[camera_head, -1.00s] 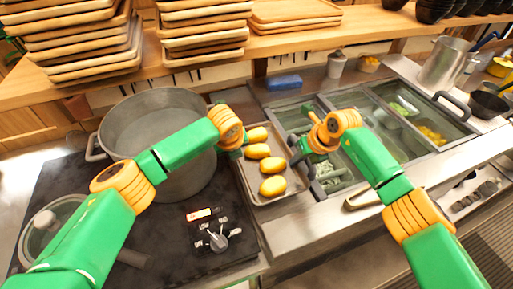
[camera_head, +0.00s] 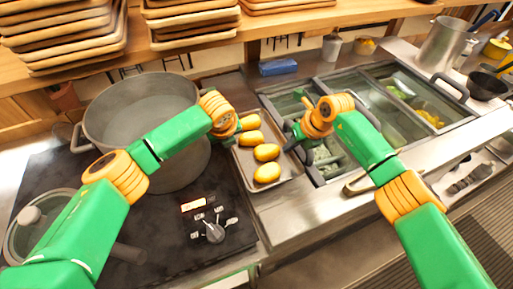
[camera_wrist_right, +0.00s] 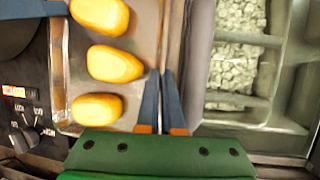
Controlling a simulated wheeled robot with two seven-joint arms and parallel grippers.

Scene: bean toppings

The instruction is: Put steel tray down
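The steel tray (camera_head: 286,171) holds several yellow potato-like pieces (camera_head: 266,152) and lies level between the hob and the sunken bins. Its bare metal also shows in the right wrist view (camera_wrist_right: 146,30). My right gripper (camera_head: 294,140) is at the tray's right edge. In the right wrist view its two fingers (camera_wrist_right: 161,75) are close together with the tray's rim between them. My left gripper (camera_head: 234,137) is at the tray's left edge, its fingers mostly hidden behind its own wrist. I cannot tell whether the tray touches the counter.
A large grey pot (camera_head: 140,103) stands on the black hob left of the tray, with a glass lid (camera_head: 30,225) in front. Topping bins (camera_head: 400,110) are sunk in the counter at right. A blue block (camera_head: 278,66) lies behind. Steel counter (camera_head: 290,215) in front is clear.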

